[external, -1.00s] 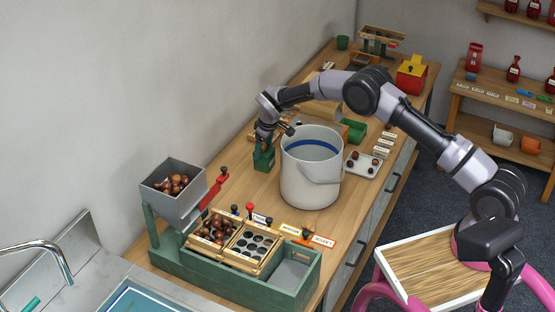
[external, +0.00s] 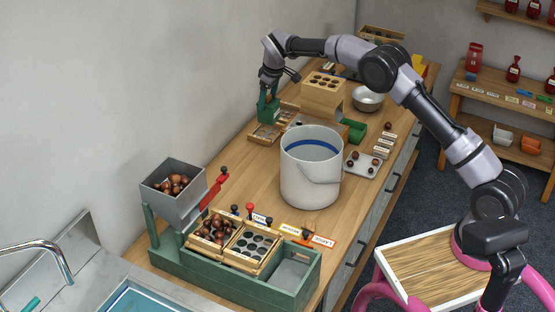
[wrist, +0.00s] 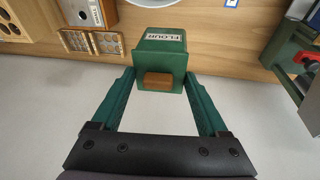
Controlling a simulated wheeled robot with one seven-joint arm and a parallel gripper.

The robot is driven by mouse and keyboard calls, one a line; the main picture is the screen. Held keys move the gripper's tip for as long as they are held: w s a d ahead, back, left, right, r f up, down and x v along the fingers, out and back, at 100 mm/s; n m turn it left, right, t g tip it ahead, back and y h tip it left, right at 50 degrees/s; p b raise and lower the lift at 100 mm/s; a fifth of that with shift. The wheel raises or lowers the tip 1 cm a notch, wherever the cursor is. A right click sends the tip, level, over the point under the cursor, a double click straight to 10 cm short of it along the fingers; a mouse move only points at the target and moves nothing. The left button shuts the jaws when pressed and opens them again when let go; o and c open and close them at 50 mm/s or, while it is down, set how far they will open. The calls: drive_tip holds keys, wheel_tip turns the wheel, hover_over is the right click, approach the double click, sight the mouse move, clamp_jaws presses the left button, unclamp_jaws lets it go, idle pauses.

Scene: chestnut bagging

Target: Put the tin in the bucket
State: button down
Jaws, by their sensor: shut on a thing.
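The tin (external: 269,109) is dark green. In the wrist view the green tin (wrist: 146,61) shows a white FLOUR label and a wooden knob. My gripper (external: 270,88) is shut on the tin, with one green finger on each side, and holds it raised near the wall, behind and left of the bucket. The white bucket (external: 309,181) stands upright on the wooden counter, with a blue band inside its open top and a handle hanging at its side. Its bottom is hidden from view.
A wooden block with holes (external: 322,95) and a metal bowl (external: 367,99) stand behind the bucket. A tray with chestnuts (external: 362,165) is right of it. The grey chestnut hopper (external: 168,205) and green rack (external: 255,285) stand in front. Bare counter lies left of the bucket.

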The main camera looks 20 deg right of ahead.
wheel_tip(320, 180, up, 5)
drive_tip(key=shift+d+f, duration=0.1)
drive_tip(key=s+d+m+h, duration=0.25)
drive_tip(key=d+m, duration=0.65)
drive_tip(key=d, duration=0.8)
drive_tip(key=shift+g+y, duration=0.25)
drive_tip(key=shift+g, duration=0.05)
drive_tip(key=shift+s+a+f, duration=0.1)
drive_tip(key=shift+s+f, duration=0.05)
drive_tip(key=shift+f, duration=5.45)
drive_tip(key=shift+s+d+f, duration=0.1)
drive_tip(key=shift+f, duration=5.45)
drive_tip(key=shift+s+a+f, duration=0.1)
drive_tip(key=shift+s+f, duration=0.05)
drive_tip(key=shift+f, duration=5.45)
unclamp_jaws()
drive_tip(key=shift+f, duration=0.1)
